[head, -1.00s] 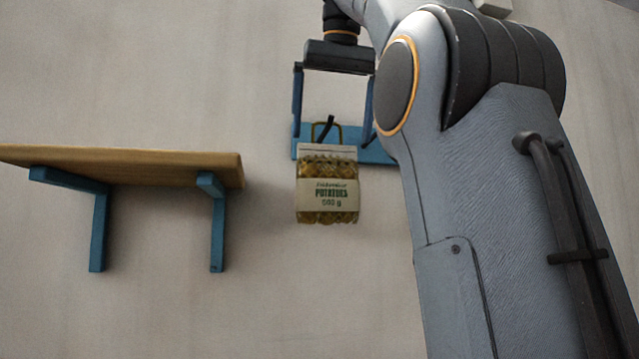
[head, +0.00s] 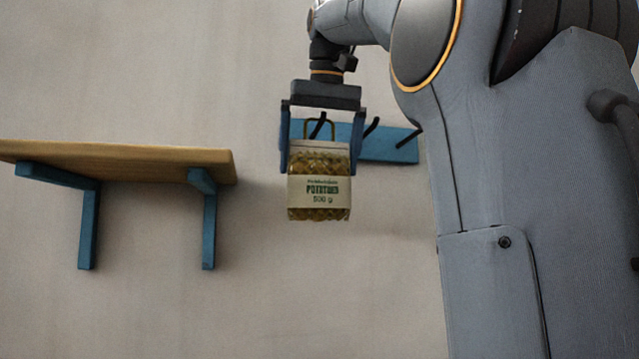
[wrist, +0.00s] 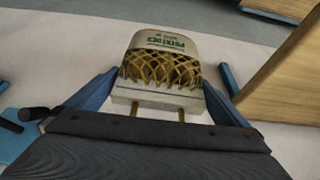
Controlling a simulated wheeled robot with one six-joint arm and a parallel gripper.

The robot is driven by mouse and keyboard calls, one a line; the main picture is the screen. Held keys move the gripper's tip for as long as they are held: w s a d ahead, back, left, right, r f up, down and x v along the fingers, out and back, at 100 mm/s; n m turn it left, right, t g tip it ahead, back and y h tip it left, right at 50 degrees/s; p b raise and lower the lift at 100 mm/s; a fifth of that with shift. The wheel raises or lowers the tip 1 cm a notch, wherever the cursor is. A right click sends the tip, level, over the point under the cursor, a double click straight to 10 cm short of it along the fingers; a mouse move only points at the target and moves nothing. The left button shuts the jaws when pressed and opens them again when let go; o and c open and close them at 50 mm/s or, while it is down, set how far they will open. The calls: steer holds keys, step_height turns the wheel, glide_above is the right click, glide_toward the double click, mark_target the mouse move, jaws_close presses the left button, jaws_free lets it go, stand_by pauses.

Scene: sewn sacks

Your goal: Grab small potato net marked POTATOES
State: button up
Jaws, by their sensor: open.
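The small potato net (head: 319,205) has a pale label reading POTATOES and 500 g, over yellow-brown netting. It hangs by a brass-coloured loop from a dark peg on the blue hook rail (head: 385,143). My gripper (head: 319,168) points down over the net's top, with one blue finger on either side. It is open. The net (wrist: 160,68) also shows in the wrist view, lying between the fingers with its pale top band nearest the palm. I cannot tell whether either finger touches it.
A wooden shelf (head: 130,158) on blue brackets (head: 88,225) is fixed to the wall left of the net, with a gap between. Other dark pegs on the rail (head: 408,140) stick out to the right of my gripper. The wall below the net is clear.

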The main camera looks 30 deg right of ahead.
steer(key=c, duration=1.7)
steer(key=shift+o, duration=0.2)
steer(key=shift+r, duration=0.1)
